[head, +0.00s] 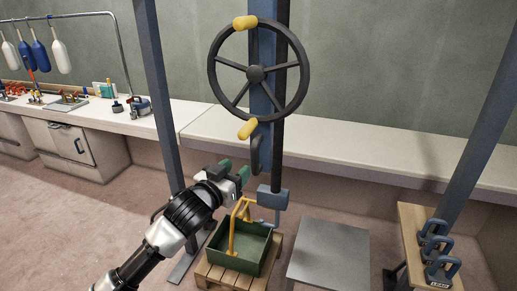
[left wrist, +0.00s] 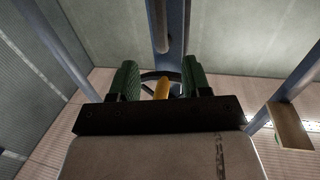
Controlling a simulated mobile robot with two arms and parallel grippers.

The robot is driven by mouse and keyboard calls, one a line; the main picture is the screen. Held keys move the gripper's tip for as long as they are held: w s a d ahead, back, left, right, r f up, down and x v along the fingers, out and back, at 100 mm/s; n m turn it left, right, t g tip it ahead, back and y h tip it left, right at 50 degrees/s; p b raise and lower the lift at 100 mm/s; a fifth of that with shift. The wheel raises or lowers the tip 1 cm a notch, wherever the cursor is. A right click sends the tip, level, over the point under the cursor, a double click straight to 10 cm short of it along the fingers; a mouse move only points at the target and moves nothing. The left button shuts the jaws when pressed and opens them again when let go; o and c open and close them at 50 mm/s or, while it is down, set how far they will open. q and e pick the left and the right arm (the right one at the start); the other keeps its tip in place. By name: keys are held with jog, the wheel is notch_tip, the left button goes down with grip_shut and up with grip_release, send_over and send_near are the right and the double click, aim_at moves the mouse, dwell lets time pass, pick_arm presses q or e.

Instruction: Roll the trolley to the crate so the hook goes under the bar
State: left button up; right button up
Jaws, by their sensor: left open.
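A black handwheel (head: 256,73) with yellow grips is on a blue upright. My left gripper (head: 236,171) is open, below and left of the lower yellow grip (head: 247,128). In the left wrist view its green fingers (left wrist: 160,80) stand apart, with a yellow grip (left wrist: 162,88) seen between them; I see no contact. A green crate (head: 240,251) with a raised yellow bar (head: 233,232) sits on a wooden pallet. A blue-grey block (head: 272,198) is low on the upright, behind the bar. A small hook-like part (head: 268,223) shows below it, partly hidden. My right gripper is out of view.
A grey flat plate (head: 329,255) lies right of the pallet. A wooden stand (head: 412,225) with several blue shackle-like pieces is at the right. Blue posts (head: 158,90) frame the area. A long white counter (head: 340,150) runs along the wall. Floor at the left is clear.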

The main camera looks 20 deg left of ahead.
aim_at(253, 154)
pick_arm(q)
jog(key=x, duration=0.4)
jog(key=shift+w+d+r+p, duration=0.1)
jog(key=shift+w+r+p, duration=0.15)
jog(key=shift+p, duration=0.1)
jog(key=x, duration=0.4)
jog(key=shift+f, duration=0.2)
jog(key=shift+w+d, duration=0.1)
jog(key=shift+w, duration=0.45)
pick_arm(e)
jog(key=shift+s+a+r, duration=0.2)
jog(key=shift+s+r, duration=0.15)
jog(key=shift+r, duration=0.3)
pick_arm(q)
jog(key=shift+c, duration=0.5)
grip_shut()
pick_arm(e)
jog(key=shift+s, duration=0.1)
pick_arm(q)
jog(key=shift+p, duration=0.3)
